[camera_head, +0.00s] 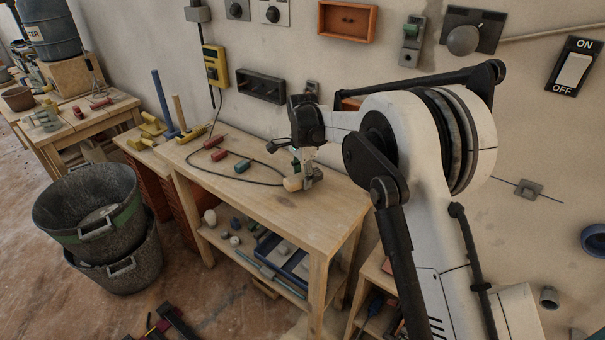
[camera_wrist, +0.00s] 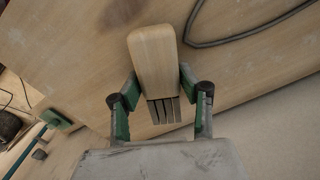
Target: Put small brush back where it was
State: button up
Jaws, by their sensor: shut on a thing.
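The small brush has a pale wooden handle (camera_wrist: 154,55) and a row of grey strips at its near end. In the head view the brush (camera_head: 292,184) is at the right part of the wooden workbench top (camera_head: 255,150). My gripper (camera_wrist: 158,85) is shut on it, with a green-padded finger on each side near the strips. In the head view my gripper (camera_head: 306,172) points down over the bench. I cannot tell whether the brush touches the bench top. The arm hides part of the wall behind.
A dark cable (camera_head: 215,171) loops across the bench. Red (camera_head: 218,154) and green (camera_head: 243,165) small items lie left of my gripper. A blue tray (camera_head: 285,258) is on the lower shelf. Stacked black buckets (camera_head: 100,230) stand on the floor at left. Switches and boxes line the wall.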

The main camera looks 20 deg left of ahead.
aim_at(303, 176)
jog(key=shift+f, duration=0.35)
jog(key=shift+f+b, duration=0.45)
jog(key=shift+f, duration=0.15)
jog(key=o, duration=1.4)
jog(key=shift+c, duration=0.2)
jog(key=shift+r, duration=0.15)
notch_tip(303, 176, up, 12)
jog(key=shift+d, duration=0.1)
